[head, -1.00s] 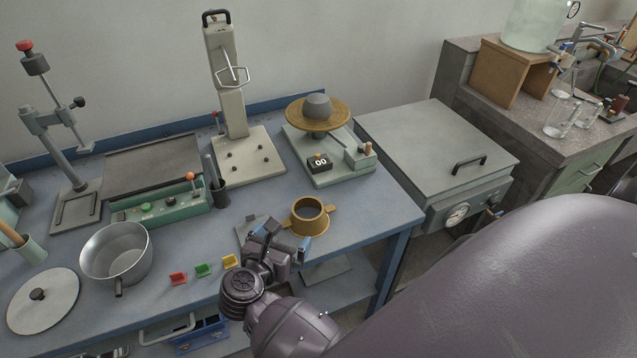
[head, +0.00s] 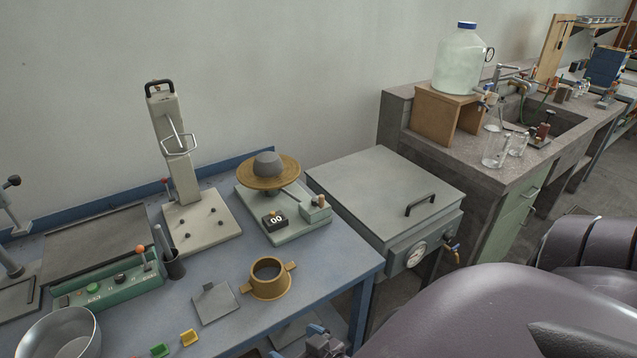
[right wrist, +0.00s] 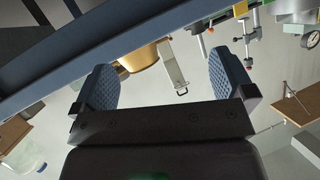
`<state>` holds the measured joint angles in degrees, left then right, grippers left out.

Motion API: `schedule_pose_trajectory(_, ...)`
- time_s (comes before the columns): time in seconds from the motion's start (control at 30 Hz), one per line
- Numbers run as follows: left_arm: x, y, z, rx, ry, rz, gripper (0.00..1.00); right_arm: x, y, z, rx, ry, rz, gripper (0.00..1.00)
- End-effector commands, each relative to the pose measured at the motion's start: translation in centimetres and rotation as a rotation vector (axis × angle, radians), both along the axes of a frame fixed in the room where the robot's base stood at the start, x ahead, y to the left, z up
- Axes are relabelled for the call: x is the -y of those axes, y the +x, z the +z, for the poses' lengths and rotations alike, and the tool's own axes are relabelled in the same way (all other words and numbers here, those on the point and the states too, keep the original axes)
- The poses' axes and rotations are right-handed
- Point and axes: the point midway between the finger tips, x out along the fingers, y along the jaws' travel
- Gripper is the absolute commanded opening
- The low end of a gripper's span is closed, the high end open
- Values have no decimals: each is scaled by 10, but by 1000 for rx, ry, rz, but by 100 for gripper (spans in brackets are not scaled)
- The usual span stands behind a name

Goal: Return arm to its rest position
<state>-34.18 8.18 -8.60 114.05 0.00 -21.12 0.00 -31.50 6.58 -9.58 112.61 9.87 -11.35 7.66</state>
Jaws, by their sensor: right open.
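My right gripper (right wrist: 166,82) is open and empty in the right wrist view, with its two blue ridged finger pads well apart. In the head view only a small part of my right gripper (head: 318,342) shows at the bottom edge, low beside the front of the blue bench (head: 325,268). My right arm fills the lower right of the head view. The blue bench edge also crosses the right wrist view (right wrist: 150,47). My left arm and left gripper are not in view.
A brass mould (head: 269,281) and a grey plate (head: 214,303) stand near the bench front. A scale with a round brass pan (head: 268,178) is behind them. A grey oven-like box (head: 384,190) stands right of the bench. A metal pot (head: 62,335) is at lower left.

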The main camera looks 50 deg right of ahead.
Motion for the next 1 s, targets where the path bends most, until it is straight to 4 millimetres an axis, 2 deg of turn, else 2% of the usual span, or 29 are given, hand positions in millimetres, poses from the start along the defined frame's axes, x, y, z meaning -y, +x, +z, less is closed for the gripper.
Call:
schedule_pose_trajectory(0.1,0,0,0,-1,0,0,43,17,-24,-18,-123,-213,53,100)
schedule_pose_trajectory(0.23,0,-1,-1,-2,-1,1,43,26,-34,-26,-183,-316,79,100)
schedule_pose_trajectory(1.0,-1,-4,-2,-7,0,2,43,27,-35,-27,-189,-325,82,100)
